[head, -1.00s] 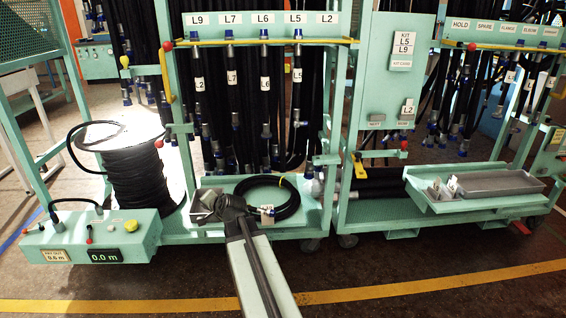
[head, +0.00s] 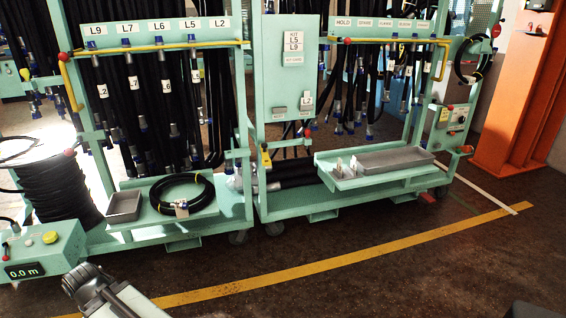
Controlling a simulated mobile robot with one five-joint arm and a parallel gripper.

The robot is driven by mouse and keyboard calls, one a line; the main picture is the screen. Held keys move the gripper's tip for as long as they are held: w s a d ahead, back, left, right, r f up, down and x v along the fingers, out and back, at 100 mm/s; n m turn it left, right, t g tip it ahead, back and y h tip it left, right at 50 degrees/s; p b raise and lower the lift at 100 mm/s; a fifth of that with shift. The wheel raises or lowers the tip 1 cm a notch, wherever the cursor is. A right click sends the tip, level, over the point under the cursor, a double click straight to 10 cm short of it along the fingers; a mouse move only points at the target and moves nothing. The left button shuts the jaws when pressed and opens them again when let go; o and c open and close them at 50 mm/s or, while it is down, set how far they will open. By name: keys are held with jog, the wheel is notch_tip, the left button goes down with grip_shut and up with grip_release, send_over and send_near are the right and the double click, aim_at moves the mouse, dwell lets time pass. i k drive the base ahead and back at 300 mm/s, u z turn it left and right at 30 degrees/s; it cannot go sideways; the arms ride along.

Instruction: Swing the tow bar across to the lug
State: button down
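Two green hose carts stand side by side, the left cart (head: 175,238) and the right cart (head: 330,205), with a narrow gap between them. A short yellow piece (head: 265,157) sits at the right cart's left end, beside this gap; it may be the tow bar, but I cannot tell for sure. A green bracket (head: 237,154) on the left cart's right edge faces it; I cannot tell if this is the lug. My gripper (head: 78,281) is low at the left, in front of the left cart and well apart from the yellow piece. Its fingers are not clear.
A grey bin (head: 123,206) and a coiled black hose (head: 181,194) lie on the left cart's shelf. A grey tray (head: 395,158) is on the right cart. The control box (head: 45,250) stands at left. Dark floor is clear around the yellow floor line (head: 350,257).

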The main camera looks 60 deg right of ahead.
aim_at(265, 161)
jog(key=u, duration=0.05)
jog(key=k, duration=0.55)
jog(key=z, duration=0.65)
jog(key=i, duration=1.75)
jog(key=u, duration=0.3)
